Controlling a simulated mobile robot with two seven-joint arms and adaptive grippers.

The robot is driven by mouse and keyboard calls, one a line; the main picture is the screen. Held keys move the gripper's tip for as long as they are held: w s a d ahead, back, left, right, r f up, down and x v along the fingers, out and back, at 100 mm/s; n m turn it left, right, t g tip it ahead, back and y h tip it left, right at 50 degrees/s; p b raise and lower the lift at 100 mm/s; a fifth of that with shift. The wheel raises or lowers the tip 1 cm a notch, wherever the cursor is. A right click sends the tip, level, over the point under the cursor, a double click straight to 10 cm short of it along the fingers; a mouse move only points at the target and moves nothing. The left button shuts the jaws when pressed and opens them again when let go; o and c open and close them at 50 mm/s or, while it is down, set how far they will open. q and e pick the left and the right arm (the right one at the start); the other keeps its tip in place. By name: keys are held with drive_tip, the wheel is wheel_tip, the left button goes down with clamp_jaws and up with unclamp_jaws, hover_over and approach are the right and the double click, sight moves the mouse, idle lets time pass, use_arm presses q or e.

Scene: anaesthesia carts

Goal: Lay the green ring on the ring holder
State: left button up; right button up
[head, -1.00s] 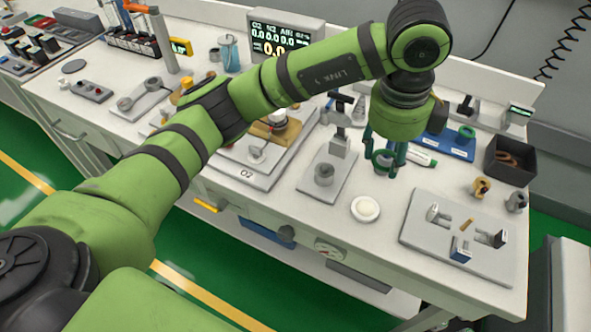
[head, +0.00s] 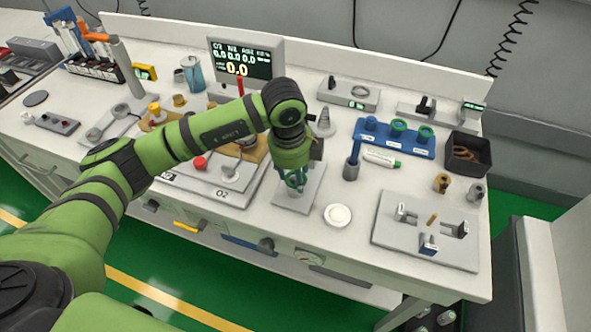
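My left arm reaches in from the left. Its gripper (head: 296,183) points down over a grey plate (head: 311,196), close above its small post area, which it mostly hides. Dark green shapes show at the fingertips; I cannot tell whether a ring is between them or whether the fingers are shut. A green ring (head: 426,132) sits on the right post of a blue rack (head: 383,144) at the back right, and another green rim (head: 398,125) shows on its middle post. I cannot tell which fixture is the ring holder. My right gripper is not in view.
A white round dish (head: 338,215) lies just right of the gripper. A plate with small brackets (head: 405,238) is at the right, beside a black bin (head: 467,153).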

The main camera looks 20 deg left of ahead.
use_arm(q)
drive_tip(key=shift+f, duration=0.2)
drive_tip(key=shift+f, duration=0.1)
drive_tip(key=shift+f, duration=0.15)
drive_tip(key=o, duration=0.8)
